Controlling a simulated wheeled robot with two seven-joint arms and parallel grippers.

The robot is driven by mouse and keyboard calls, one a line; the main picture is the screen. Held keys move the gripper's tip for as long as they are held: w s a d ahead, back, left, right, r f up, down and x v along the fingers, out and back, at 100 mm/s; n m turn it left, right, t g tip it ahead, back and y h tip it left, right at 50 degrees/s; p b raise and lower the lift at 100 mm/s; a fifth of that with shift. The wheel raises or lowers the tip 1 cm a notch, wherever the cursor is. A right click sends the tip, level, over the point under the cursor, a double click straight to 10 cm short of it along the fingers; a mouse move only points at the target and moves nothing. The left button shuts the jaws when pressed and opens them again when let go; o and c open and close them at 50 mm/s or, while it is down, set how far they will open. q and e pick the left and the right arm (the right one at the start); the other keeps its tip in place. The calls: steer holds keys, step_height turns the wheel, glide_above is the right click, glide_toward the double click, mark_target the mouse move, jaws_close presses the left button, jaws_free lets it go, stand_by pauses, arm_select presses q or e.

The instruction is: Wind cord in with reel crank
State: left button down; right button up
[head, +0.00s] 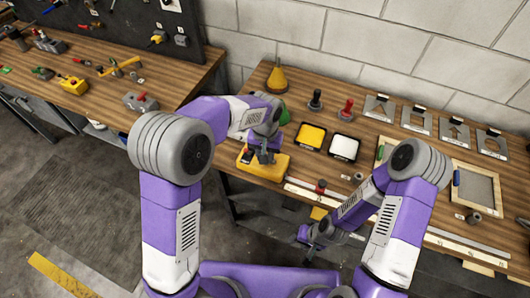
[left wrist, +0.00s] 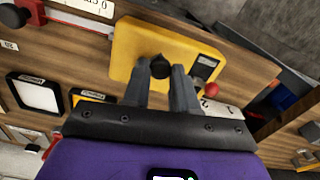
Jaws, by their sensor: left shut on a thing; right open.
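The yellow reel box (head: 275,167) lies on the wooden bench, partly hidden by my left arm in the head view. In the left wrist view the same yellow box (left wrist: 135,45) carries a black knob (left wrist: 160,67), which looks like the crank handle, and a small red knob (left wrist: 211,89). My left gripper (left wrist: 160,72) is shut, with its fingers on either side of the black knob. It also shows over the box in the head view (head: 264,155). My right gripper (head: 306,238) is open and empty, low in front of the bench edge. I cannot make out the cord.
A yellow pad (head: 311,137) and a white pad (head: 344,148) lie right of the box. A long rule (head: 440,238) runs along the front edge. Stencil plates (head: 416,120) line the back.

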stand_by(0.5)
arm_select(q)
steer(key=c, duration=0.9)
jaws_free()
steer(key=shift+r, duration=0.1)
step_height(320, 180, up, 8)
steer(key=shift+f+p, duration=0.25)
steer(key=shift+p, duration=0.2)
steer(key=shift+f, duration=0.1)
